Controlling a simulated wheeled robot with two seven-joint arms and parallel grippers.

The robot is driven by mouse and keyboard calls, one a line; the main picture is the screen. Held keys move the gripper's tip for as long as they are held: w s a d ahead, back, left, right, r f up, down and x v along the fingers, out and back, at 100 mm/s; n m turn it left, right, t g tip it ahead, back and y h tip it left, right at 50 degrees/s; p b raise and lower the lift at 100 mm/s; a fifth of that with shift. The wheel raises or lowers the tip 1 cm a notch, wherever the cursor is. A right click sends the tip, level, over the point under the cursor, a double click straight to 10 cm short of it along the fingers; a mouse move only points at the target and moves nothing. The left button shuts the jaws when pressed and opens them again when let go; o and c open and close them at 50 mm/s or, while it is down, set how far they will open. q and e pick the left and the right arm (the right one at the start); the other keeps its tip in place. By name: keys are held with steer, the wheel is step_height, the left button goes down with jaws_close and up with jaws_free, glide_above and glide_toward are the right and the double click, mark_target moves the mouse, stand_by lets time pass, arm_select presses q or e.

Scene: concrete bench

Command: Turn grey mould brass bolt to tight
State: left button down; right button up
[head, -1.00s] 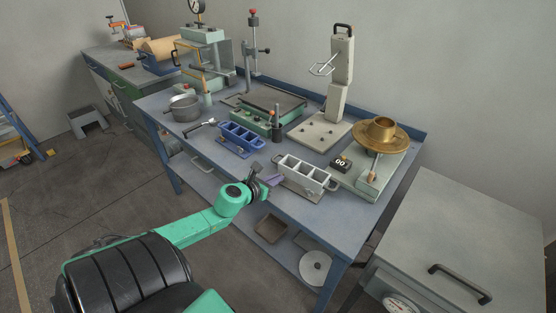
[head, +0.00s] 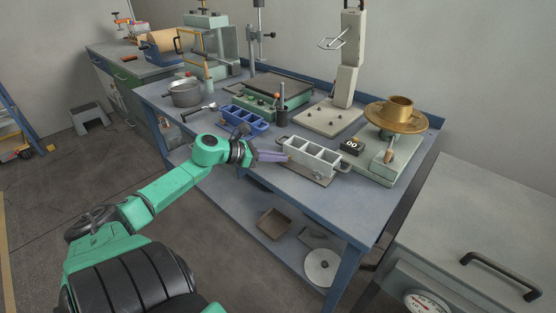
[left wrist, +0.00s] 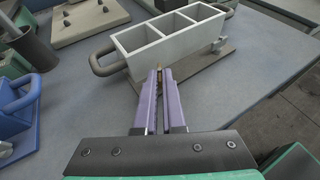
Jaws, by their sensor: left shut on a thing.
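The grey mould (head: 318,153), a three-compartment block with loop handles on a base plate, sits near the bench's front edge. It also shows in the left wrist view (left wrist: 165,38). My left gripper (head: 287,157), with purple fingers, reaches it from the left at its near end. In the left wrist view the fingers (left wrist: 160,76) are shut on the small brass bolt (left wrist: 160,71) at the mould's side. The fingers hide most of the bolt, so how far in it sits cannot be told. My right gripper is not in view.
A blue mould (head: 243,118) stands left of the grey one. A green-based plate device (head: 265,97) is behind. Bare bench lies left of the grey mould.

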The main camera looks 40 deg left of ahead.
arm_select(q)
steer(key=c, duration=1.3)
jaws_free()
steer(key=p+v, duration=0.1)
steer(key=v, duration=1.3)
steer(key=shift+s+r, duration=0.25)
steer(key=shift+s, duration=0.05)
